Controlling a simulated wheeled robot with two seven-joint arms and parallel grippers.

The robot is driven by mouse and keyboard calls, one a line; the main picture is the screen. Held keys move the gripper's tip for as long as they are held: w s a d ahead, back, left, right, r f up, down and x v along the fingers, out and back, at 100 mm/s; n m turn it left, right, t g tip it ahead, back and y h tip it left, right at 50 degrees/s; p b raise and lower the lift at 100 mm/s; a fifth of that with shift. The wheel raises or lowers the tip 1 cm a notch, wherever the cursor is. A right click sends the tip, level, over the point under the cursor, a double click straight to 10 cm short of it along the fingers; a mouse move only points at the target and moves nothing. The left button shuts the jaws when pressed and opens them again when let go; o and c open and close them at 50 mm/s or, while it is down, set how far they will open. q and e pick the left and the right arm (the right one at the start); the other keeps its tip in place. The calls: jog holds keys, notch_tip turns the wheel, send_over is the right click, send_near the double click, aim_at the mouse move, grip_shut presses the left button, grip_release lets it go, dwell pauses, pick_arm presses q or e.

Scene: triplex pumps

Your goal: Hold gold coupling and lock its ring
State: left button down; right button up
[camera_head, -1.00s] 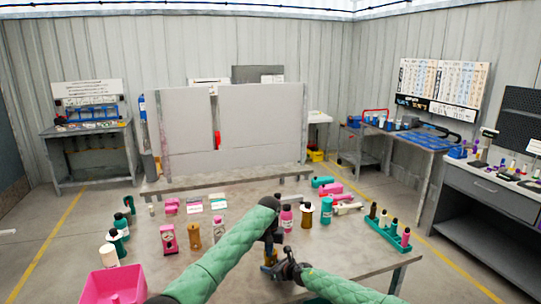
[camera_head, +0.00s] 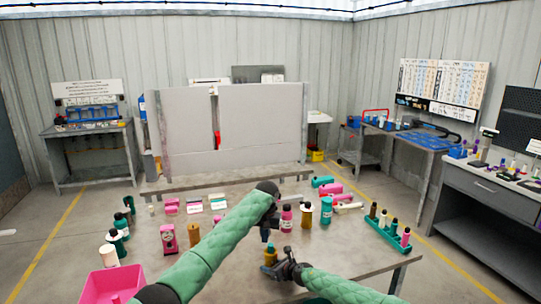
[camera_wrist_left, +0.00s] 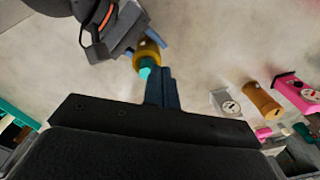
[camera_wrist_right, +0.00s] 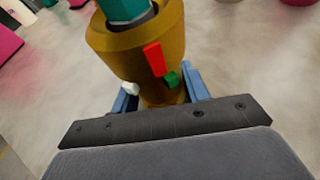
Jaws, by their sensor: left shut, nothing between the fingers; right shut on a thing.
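The gold coupling (camera_head: 270,257) stands near the table's front edge. In the right wrist view the gold coupling (camera_wrist_right: 140,58) is a wide gold ring body with a teal part (camera_wrist_right: 124,10) in its top and red, green and white tabs on its side. My right gripper (camera_head: 284,268) is shut on its lower part; its blue fingers show on both sides in the right wrist view (camera_wrist_right: 160,92). My left gripper (camera_head: 266,234) is shut and empty above the coupling. In the left wrist view its closed fingers (camera_wrist_left: 161,85) appear beside the coupling (camera_wrist_left: 148,50).
A pink bin (camera_head: 112,286) is at the table's left front. Several bottles and parts stand behind, including a pink bottle (camera_head: 286,219) and a teal one (camera_head: 326,210). A green rack (camera_head: 390,232) with bottles lies to the right. The table (camera_head: 340,255) is clear around the coupling.

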pick_arm(q)
notch_tip(320, 180, down, 8)
jog(key=shift+s+d, duration=0.4)
jog(key=shift+s, duration=0.05)
dwell(0.6)
jog(key=shift+f, duration=0.1)
jog(key=shift+w+d, duration=0.1)
jog(key=shift+w, duration=0.2)
dwell(0.7)
jog(key=shift+d, duration=0.4)
dwell(0.4)
jog(key=shift+s, duration=0.15)
dwell(0.4)
send_near(270, 253)
jog(key=shift+s+a+f, duration=0.25)
jog(key=shift+s+f, duration=0.9)
jog(key=shift+s, duration=0.2)
